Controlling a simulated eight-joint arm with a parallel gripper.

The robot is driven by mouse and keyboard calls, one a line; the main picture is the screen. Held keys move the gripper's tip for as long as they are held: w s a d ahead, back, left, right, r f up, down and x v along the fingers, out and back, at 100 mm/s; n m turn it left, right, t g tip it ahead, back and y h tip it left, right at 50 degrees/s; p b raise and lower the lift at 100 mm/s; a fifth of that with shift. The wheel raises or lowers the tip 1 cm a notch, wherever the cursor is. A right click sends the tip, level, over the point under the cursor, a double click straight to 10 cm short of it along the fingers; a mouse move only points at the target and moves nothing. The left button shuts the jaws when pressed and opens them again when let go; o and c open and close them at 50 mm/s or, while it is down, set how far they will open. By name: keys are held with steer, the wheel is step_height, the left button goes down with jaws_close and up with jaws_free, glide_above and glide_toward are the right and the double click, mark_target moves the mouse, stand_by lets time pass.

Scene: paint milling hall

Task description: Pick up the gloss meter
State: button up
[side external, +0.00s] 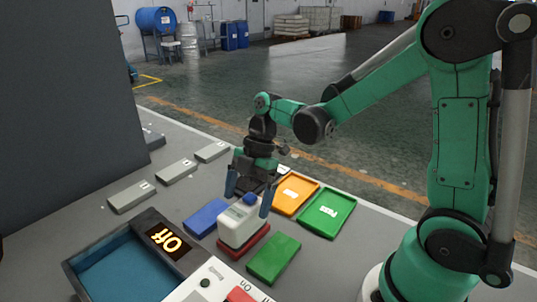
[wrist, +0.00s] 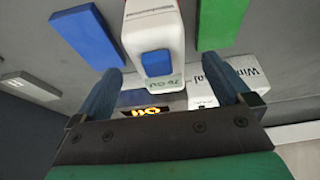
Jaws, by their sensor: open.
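The gloss meter (side external: 240,226) looks to be the white block-shaped device with a blue button on top. It stands upright on a red pad (side external: 247,247) on the bench. In the wrist view the gloss meter (wrist: 157,22) shows "76 GU" on its end. My gripper (side external: 250,196) is open and points down at the gloss meter, with its blue fingers at either side of the top. In the wrist view the device's end lies between the fingertips (wrist: 163,70). I cannot tell whether either finger touches it.
A blue block (side external: 206,218) and a green block (side external: 273,258) flank the gloss meter closely. Orange (side external: 310,184) and green (side external: 326,227) trays lie behind.

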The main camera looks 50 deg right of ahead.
steer(key=shift+x, duration=2.05)
jaws_close()
